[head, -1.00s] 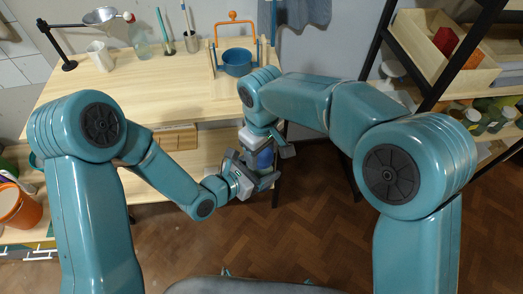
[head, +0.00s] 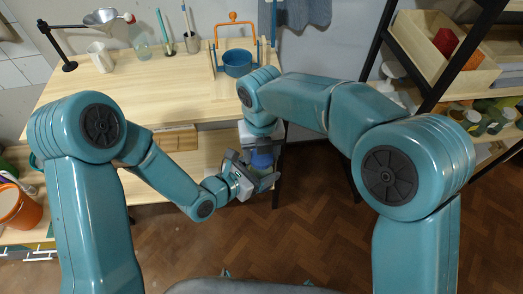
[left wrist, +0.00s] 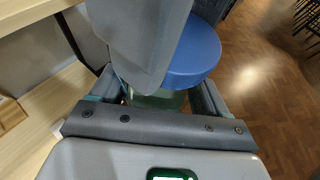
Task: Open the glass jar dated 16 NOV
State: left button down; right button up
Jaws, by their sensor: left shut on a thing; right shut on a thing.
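A glass jar (left wrist: 158,99) with a blue lid (left wrist: 198,52) shows in the left wrist view, off the ground in front of the bench. My left gripper (head: 258,180) is shut around its glass body from the side. My right gripper (head: 261,150) comes from above and is shut on the blue lid, which also shows in the head view (head: 262,160). A grey finger of it covers part of the lid in the left wrist view. The lid sits on top of the jar, as far as I can see. No date label is readable.
A wooden bench (head: 120,88) stands behind, with a blue pot (head: 237,63), cups and brushes on it. A black-framed shelf (head: 432,95) with a wooden bin is at the right. An orange bucket (head: 22,210) is at the left. The brown floor in front is clear.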

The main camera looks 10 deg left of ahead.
jog(key=shift+n, duration=0.4)
jog(key=shift+r, duration=0.2)
jog(key=shift+r, duration=0.95)
pick_arm(q)
jog(key=shift+r, duration=0.1)
pick_arm(e)
jog(key=shift+r, duration=2)
pick_arm(q)
jog(key=shift+w, duration=0.1)
